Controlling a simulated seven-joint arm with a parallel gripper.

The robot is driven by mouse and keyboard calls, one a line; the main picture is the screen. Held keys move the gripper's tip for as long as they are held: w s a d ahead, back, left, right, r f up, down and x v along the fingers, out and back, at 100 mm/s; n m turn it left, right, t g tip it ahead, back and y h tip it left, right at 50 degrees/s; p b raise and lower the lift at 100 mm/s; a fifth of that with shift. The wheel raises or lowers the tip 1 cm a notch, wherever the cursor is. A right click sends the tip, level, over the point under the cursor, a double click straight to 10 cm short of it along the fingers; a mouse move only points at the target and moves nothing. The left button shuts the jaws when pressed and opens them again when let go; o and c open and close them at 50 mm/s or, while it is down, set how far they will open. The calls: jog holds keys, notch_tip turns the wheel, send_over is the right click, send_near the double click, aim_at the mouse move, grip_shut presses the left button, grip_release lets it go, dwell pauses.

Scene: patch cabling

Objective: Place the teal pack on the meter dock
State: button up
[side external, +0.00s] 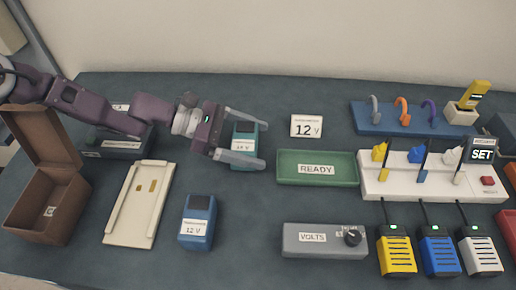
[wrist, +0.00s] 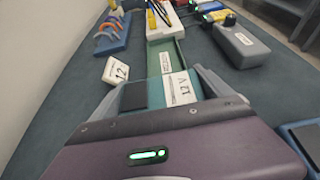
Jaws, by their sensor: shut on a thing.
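The teal pack (side external: 244,132) has a white voltage label. My gripper (side external: 257,140) is shut on it, with one finger on each side. In the wrist view the teal pack (wrist: 135,95) sits between the fingers, its dark panel and white label facing up. I cannot tell whether it touches the table. No legible label names the meter dock. A cream plate (side external: 151,213) with raised side rails and two gold contacts lies empty at left front. A dark unit (side external: 116,152) with a white label stands behind it, partly hidden by my arm.
A blue 12 V pack (side external: 197,238) stands near the front. A brown open box (side external: 40,215) is at far left. A green READY tray (side external: 317,180) is empty. A 12 V card (side external: 306,126) and a grey VOLTS box (side external: 325,250) flank it. The right side is crowded.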

aim_at(240, 137)
jog(key=shift+f, duration=1.75)
jog(key=o, duration=1.8)
jog(key=shift+f, duration=0.15)
jog(key=shift+o, duration=0.2)
jog(key=v, duration=0.2)
jog(key=shift+w+a+r, duration=0.1)
jog(key=shift+a+r, duration=0.2)
notch_tip(240, 137, up, 7)
jog(key=shift+a+r, duration=0.1)
jog(key=shift+a, duration=0.05)
